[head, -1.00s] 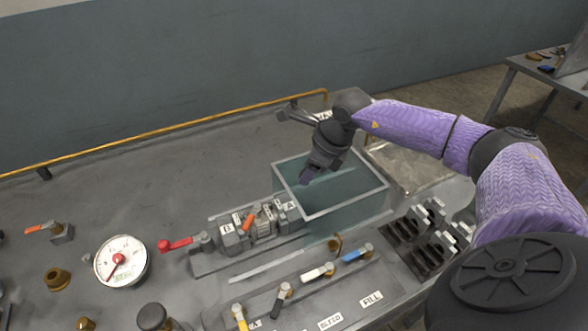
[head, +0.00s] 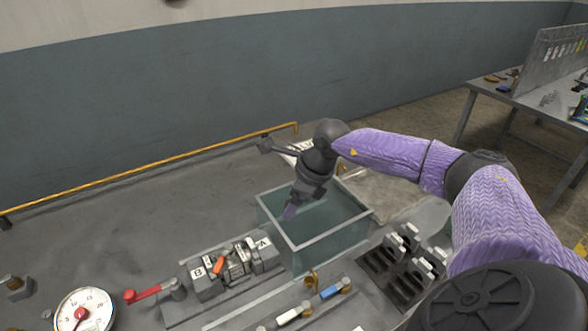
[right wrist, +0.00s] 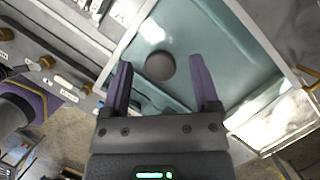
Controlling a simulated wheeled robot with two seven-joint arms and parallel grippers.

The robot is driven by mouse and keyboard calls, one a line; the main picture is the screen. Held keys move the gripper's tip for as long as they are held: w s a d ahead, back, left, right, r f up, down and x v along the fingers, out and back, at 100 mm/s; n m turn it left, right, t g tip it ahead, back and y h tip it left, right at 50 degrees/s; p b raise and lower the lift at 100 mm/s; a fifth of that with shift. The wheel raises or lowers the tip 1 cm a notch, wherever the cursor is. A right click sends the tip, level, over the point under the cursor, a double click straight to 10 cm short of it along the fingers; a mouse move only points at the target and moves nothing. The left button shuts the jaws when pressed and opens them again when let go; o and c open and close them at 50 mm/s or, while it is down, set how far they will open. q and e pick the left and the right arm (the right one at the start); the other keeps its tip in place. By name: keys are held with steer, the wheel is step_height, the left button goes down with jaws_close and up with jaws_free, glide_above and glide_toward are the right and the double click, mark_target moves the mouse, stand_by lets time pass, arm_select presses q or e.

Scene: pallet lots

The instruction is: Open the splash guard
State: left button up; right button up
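A clear teal box with a pale rim (head: 345,228), which looks like the splash guard, stands on the grey bench; it also fills much of the right wrist view (right wrist: 240,60). My right gripper (head: 290,212) points down at the box's left part in the head view. Its purple fingers are apart, with nothing held between them (right wrist: 161,64). A dark round spot (right wrist: 160,67) shows beyond the fingertips; I cannot tell whether it is a knob or a drain. Whether the fingers touch the box is unclear. My left gripper is not in view.
Coloured levers (head: 331,290) and dark switches (head: 400,252) lie in front. A yellow pipe (head: 150,168) runs along the back; a side table (head: 530,105) stands right.

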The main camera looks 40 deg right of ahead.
steer(key=p+v, duration=0.1)
steer(key=v, duration=0.9)
steer(key=shift+f, duration=0.1)
